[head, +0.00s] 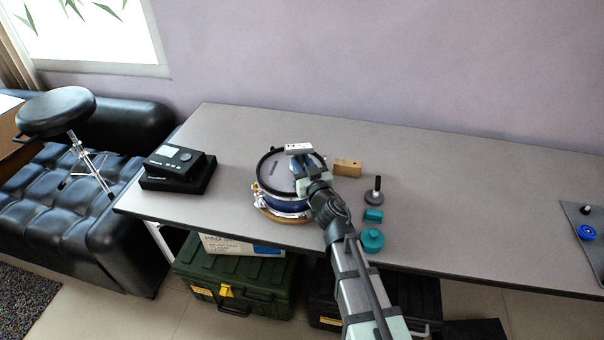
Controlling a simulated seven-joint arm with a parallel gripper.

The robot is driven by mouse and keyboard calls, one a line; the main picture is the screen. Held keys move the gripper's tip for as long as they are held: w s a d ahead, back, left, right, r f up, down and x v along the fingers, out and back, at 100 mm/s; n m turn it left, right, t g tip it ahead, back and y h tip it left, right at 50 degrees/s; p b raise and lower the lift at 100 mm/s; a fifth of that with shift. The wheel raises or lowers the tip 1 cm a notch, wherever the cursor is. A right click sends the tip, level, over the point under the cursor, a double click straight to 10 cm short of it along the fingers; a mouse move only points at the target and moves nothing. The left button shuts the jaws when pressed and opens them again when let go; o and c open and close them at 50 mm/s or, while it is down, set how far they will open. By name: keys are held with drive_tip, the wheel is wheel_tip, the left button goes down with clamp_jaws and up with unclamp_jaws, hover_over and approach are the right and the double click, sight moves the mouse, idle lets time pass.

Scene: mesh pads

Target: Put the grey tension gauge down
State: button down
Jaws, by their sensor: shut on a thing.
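My gripper (299,158) is over the round drum (272,170), which has a grey mesh head, a black hoop and a blue shell. It is shut on the grey tension gauge (298,147), a small pale block with a dark marking that shows at the far end of the hand. The hand hides the fingertips and part of the gauge. I cannot tell whether the gauge touches the drum head.
On the table (450,180) are a black module (178,162) left of the drum, a wooden block (347,168), a grey disc with a black handle (374,195), a teal block (373,215) and a teal knob (371,240). A tray (583,215) lies far right. Table between is clear.

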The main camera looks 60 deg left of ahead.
drive_tip(key=shift+f, duration=1.9)
drive_tip(key=shift+f, duration=0.1)
drive_tip(key=c, duration=0.9)
unclamp_jaws()
drive_tip(key=shift+f, duration=0.1)
drive_tip(key=shift+o, duration=0.2)
drive_tip(key=shift+d, duration=0.1)
drive_tip(key=s+d, duration=0.2)
drive_tip(key=d, duration=1.1)
drive_tip(key=shift+d, duration=0.25)
